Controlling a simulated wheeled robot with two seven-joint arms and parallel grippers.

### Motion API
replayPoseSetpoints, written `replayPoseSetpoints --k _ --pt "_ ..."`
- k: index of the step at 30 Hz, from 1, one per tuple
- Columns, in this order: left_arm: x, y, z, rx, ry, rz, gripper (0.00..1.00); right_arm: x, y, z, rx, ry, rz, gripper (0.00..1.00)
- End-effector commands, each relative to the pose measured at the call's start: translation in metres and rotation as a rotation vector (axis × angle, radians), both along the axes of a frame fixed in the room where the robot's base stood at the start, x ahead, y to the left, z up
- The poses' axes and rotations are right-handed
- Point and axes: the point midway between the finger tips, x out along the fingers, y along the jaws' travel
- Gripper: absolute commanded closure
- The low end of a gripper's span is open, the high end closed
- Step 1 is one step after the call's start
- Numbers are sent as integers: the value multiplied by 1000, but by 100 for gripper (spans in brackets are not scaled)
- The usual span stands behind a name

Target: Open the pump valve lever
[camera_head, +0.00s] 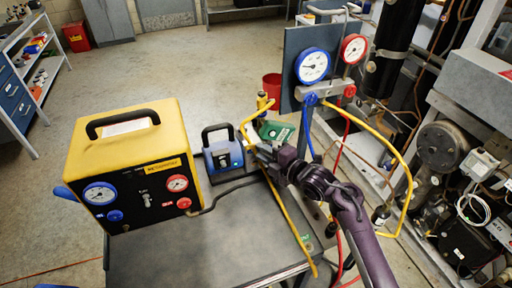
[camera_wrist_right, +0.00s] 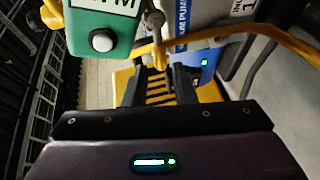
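The blue vacuum pump (camera_head: 223,157) with a black handle stands on the grey cart, right of the yellow machine. In the right wrist view part of the pump (camera_wrist_right: 205,58) shows, with a blue label and a small green light. A thin brass-yellow piece (camera_wrist_right: 157,45), perhaps the valve lever, stands just beyond my fingertips; I cannot tell whether they touch it. My right gripper (camera_head: 258,152) is just right of the pump. In the right wrist view the right gripper (camera_wrist_right: 160,72) has its dark fingers apart, with a gap between them. My left gripper is not in view.
A yellow hose (camera_head: 386,135) loops from the gauge manifold (camera_head: 325,90). A green device (camera_head: 277,131) is close behind my right gripper and shows large in the wrist view (camera_wrist_right: 100,32). The yellow machine (camera_head: 130,150) fills the cart's left; the cart's front (camera_head: 210,245) is clear.

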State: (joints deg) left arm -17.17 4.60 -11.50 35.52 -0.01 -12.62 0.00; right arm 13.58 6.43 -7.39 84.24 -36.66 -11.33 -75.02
Motion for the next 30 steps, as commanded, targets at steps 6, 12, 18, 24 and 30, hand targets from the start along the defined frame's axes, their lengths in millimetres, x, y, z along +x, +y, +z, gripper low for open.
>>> replayPoseSetpoints --k 6,12,18,24,30 --pt "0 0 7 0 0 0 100 19 17 -4 2 2 0 76" --pt "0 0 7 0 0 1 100 25 23 -6 1 1 0 76" --pt "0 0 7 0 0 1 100 25 22 -6 0 1 0 76" --pt "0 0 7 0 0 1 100 24 22 -6 0 1 0 100" --pt "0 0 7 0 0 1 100 24 22 -6 0 1 0 100"
